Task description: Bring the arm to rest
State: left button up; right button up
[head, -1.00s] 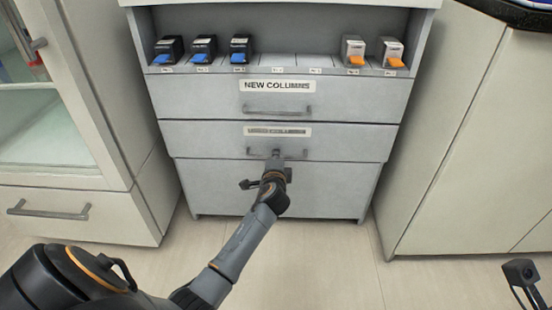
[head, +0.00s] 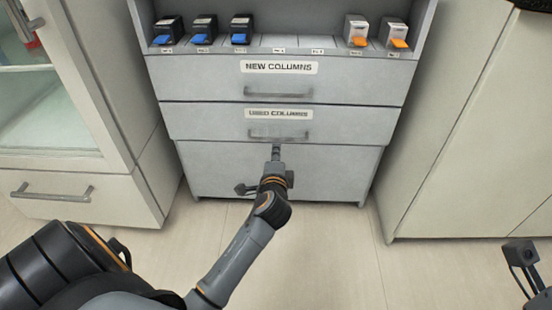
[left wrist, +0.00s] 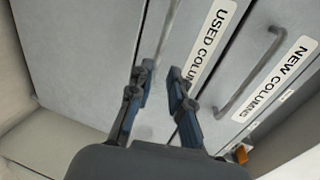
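My left arm reaches forward in the head view, with its left gripper (head: 275,152) just below the handle (head: 278,138) of the drawer labelled USED COLUMNS (head: 225,122). The left wrist view shows the two fingers (left wrist: 160,82) apart, with nothing held between them; the grey drawer front lies beyond. The USED COLUMNS drawer looks shut, as does the NEW COLUMNS drawer (head: 200,80) above it.
On the cabinet shelf stand several blue-tabbed columns at left (head: 202,32) and two orange-tabbed ones at right (head: 356,32), with empty slots between. A glass-fronted cabinet (head: 90,120) stands left, a plain cabinet (head: 450,130) right. The floor (head: 330,250) in front is clear.

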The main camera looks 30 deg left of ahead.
pick_arm(q)
jog(key=shift+v, duration=1)
